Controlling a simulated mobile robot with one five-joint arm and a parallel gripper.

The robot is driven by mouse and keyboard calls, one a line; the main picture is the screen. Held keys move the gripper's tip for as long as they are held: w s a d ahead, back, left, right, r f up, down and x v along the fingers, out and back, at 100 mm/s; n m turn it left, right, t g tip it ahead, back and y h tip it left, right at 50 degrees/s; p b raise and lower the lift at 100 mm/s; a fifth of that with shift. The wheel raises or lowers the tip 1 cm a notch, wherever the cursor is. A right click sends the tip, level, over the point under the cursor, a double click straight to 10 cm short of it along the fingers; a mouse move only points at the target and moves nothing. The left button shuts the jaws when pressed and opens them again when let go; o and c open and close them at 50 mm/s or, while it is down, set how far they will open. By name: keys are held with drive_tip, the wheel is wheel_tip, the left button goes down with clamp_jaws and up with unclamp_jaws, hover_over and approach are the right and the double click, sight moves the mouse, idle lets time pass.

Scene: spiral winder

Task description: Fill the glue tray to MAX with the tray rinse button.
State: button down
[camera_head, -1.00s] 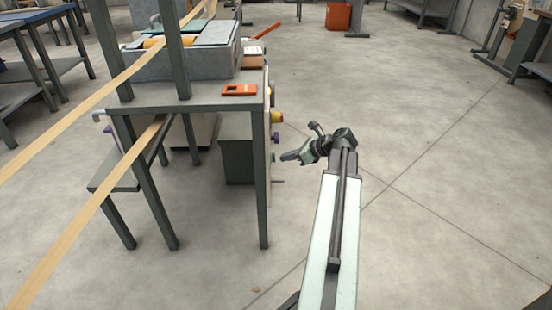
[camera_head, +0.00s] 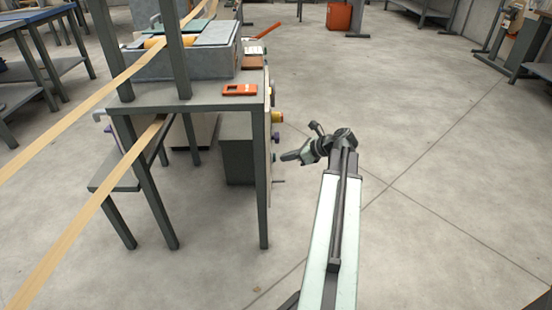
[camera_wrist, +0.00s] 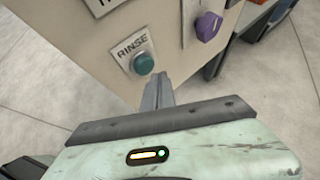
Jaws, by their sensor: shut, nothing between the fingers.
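In the wrist view a teal round button (camera_wrist: 144,63) sits on a plate marked RINSE (camera_wrist: 130,50), on the beige side panel of the machine. My gripper (camera_wrist: 158,82) is shut and empty, its fingertips just right of and below the button in the picture. I cannot tell whether they touch the panel. In the head view my gripper (camera_head: 284,157) is beside the machine's right side, close to a small dark knob (camera_head: 277,158). The grey tray housing (camera_head: 190,62) stands on the machine's table; the glue level inside cannot be seen.
A purple knob (camera_wrist: 208,27) is on the panel right of the rinse button. A yellow-and-red button (camera_head: 277,117) sticks out higher on the machine's side. An orange device (camera_head: 239,90) lies on the table's top.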

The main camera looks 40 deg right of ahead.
drive_tip(key=shift+w+a, duration=0.25)
drive_tip(key=shift+a, duration=0.05)
drive_tip(key=shift+w+a, duration=0.3)
drive_tip(key=shift+a, duration=0.05)
idle(3.3)
idle(0.4)
drive_tip(key=shift+s+d, duration=0.55)
drive_tip(key=shift+d, duration=0.1)
drive_tip(key=shift+d, duration=0.1)
drive_tip(key=shift+s+d, duration=1.6)
drive_tip(key=shift+d, duration=0.2)
idle(1.1)
